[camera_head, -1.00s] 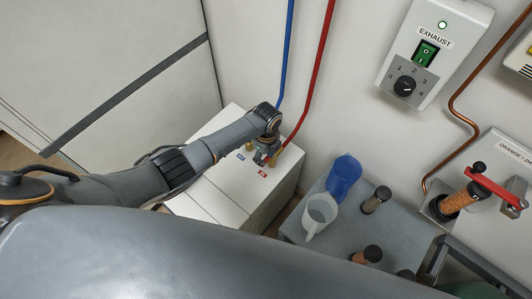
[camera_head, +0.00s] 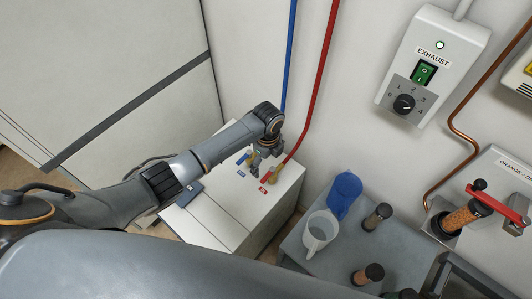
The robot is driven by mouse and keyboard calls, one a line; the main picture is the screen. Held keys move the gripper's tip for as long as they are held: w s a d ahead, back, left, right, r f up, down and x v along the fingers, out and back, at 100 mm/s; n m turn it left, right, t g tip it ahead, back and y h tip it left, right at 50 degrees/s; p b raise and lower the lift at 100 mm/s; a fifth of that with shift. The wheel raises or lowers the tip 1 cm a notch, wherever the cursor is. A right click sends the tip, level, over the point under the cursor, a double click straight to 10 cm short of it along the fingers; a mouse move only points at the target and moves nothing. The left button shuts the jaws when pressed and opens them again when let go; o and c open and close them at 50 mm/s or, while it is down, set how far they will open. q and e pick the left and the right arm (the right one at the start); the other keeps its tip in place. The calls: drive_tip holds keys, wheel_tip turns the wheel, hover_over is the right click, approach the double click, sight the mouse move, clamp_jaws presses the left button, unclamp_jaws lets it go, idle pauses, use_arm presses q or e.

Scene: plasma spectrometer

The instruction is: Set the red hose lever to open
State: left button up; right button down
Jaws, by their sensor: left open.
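The red hose (camera_head: 318,95) runs down the wall to a brass fitting (camera_head: 277,173) on top of the white box (camera_head: 213,212). A small red part, perhaps the red lever (camera_head: 267,177), shows beside that fitting; its exact position is too small to tell. The blue hose (camera_head: 289,60) comes down to the left of the red one, and its lower end is hidden behind my left arm. My left gripper (camera_head: 257,161) is open, pointing down over the box between the two brass fittings, just left of the red hose's fitting. Whether it touches anything is unclear. My right gripper is out of view.
A red label (camera_head: 263,190) and a blue label (camera_head: 241,173) mark the box top. A grey table (camera_head: 342,257) at the right bears a clear jug (camera_head: 320,231), a blue item (camera_head: 344,193) and dark-capped jars. An exhaust control box (camera_head: 432,65) hangs on the wall above.

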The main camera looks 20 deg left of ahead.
use_arm(q)
wheel_tip(320, 180, up, 6)
drive_tip(key=shift+f, duration=0.15)
idle(0.5)
drive_tip(key=shift+s+f, duration=0.1)
